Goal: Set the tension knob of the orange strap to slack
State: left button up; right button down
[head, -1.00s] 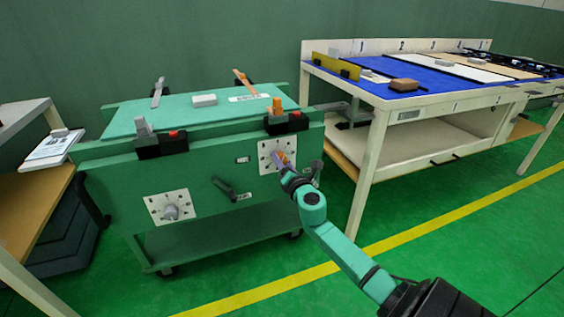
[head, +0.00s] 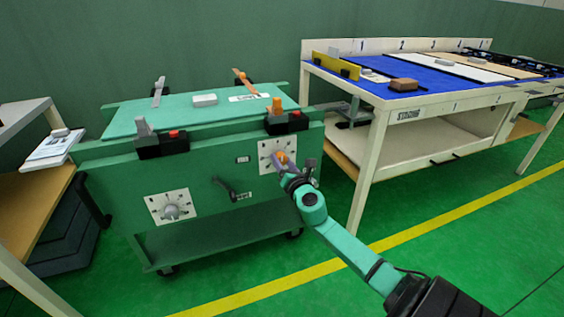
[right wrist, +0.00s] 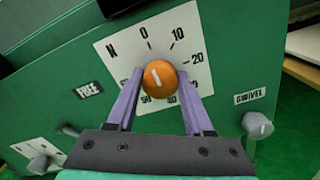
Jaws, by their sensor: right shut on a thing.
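The orange tension knob (head: 282,157) sits on a white dial plate at the right of the green cart's front. It also shows in the right wrist view (right wrist: 160,78), with a white mark pointing roughly up towards the 0. The plate (right wrist: 112,47) carries N, 0, 10, 20 and further numbers, some of them partly hidden by the fingers. My right gripper (head: 284,161) is shut on the orange knob, one purple finger on each side. An orange strap piece (head: 243,80) lies at the back of the cart top. My left gripper is out of view.
A grey knob (head: 170,212) has its own dial at the cart's lower left. A black lever (head: 225,188) is between the dials. A grey knob (right wrist: 257,125) sits below the SWIVEL label. A white workbench (head: 375,165) stands to the right.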

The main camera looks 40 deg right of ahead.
jog(key=shift+c, duration=1.4)
grip_release()
jog(key=shift+s+a, duration=0.15)
jog(key=shift+s, duration=0.15)
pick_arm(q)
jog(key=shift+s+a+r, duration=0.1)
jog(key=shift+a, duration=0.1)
pick_arm(e)
jog(key=v, duration=1.4)
